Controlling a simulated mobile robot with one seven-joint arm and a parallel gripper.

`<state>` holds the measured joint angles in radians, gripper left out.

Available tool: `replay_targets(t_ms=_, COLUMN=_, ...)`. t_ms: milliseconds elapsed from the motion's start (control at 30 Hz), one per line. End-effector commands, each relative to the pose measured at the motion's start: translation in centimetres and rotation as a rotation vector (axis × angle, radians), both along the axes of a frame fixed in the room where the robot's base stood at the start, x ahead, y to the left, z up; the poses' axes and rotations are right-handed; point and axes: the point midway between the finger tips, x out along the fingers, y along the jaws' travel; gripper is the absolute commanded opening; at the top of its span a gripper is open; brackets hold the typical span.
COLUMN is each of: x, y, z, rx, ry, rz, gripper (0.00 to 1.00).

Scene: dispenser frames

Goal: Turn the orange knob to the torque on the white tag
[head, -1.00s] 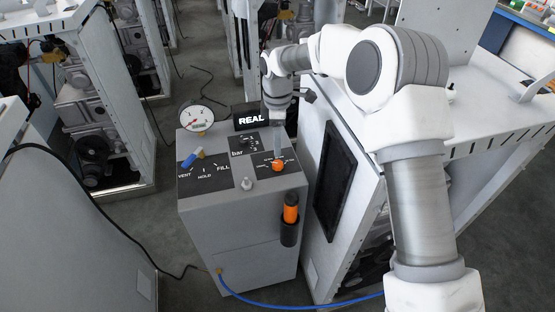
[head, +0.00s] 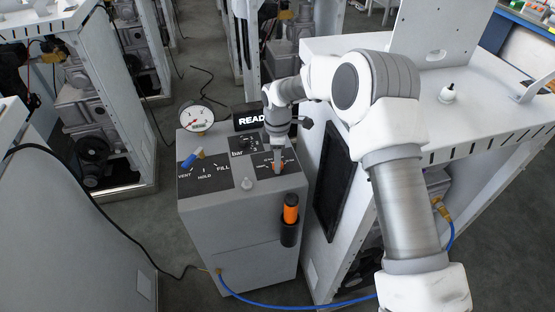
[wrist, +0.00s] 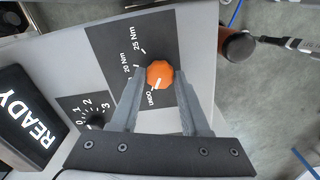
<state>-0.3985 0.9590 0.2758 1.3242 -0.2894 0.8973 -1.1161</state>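The orange knob (wrist: 160,72) sits on a dark dial panel (wrist: 133,48) with marks reading 20 Nm and 25 Nm; another label by the pointer is unclear. Its white pointer line faces toward the lower part of the wrist picture. My gripper (wrist: 161,73) is open, with one finger on each side of the knob. I cannot tell whether the fingers touch it. In the head view my gripper (head: 279,166) is down at the panel on top of the grey cabinet (head: 240,225) and mostly hides the knob. I cannot make out a white tag.
A lit READY sign (wrist: 30,115), a gauge (head: 197,118), a blue-handled valve (head: 191,159) and a bar dial (wrist: 95,121) share the cabinet top. An orange-and-black tool (head: 290,212) sits in a front holder. A white machine (head: 326,150) stands close on the right.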

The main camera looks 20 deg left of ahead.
Motion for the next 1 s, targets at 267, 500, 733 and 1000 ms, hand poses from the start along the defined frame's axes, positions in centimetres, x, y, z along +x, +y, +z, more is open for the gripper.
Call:
replay_targets(t_ms=267, x=0.01, y=0.0, z=0.03, rx=0.0, ry=0.0, rz=0.0, gripper=0.0)
replay_targets(t_ms=500, x=0.02, y=0.01, z=0.02, rx=0.0, ry=0.0, rz=-0.011, gripper=0.0)
replay_targets(t_ms=733, x=0.04, y=-0.01, z=-0.07, rx=0.0, ry=-0.001, rz=-0.095, gripper=0.0)
replay_targets(t_ms=1000, x=0.03, y=0.04, z=-0.12, rx=0.0, ry=-0.001, rz=-0.307, gripper=0.0)
